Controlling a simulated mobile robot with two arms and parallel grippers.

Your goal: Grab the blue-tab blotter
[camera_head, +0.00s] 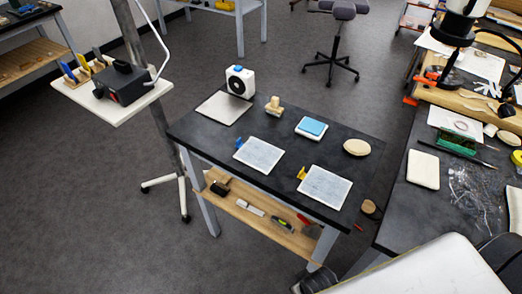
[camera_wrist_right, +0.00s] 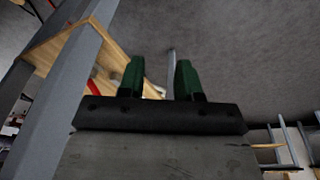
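The blue-tab blotter (camera_head: 264,155) is a pale, patterned flat pad with a small blue tab (camera_head: 239,143) at its left corner. It lies on the dark top of the small table in the head view. A similar blotter with a yellow tab (camera_head: 326,187) lies to its right and nearer, apart from it. My right gripper (camera_wrist_right: 158,78) shows in its wrist view with two green fingers apart and nothing between them. It appears low beside the table's leg and wooden shelf, away from the blotter. My left gripper is not in view.
The small table (camera_head: 196,129) also bears a white device with a black disc (camera_head: 240,81), a plain pale pad (camera_head: 223,108), a wooden stamp (camera_head: 274,106), a blue sponge-like block (camera_head: 312,127) and a cream oval (camera_head: 357,147). A cluttered bench (camera_head: 400,222) stands right.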

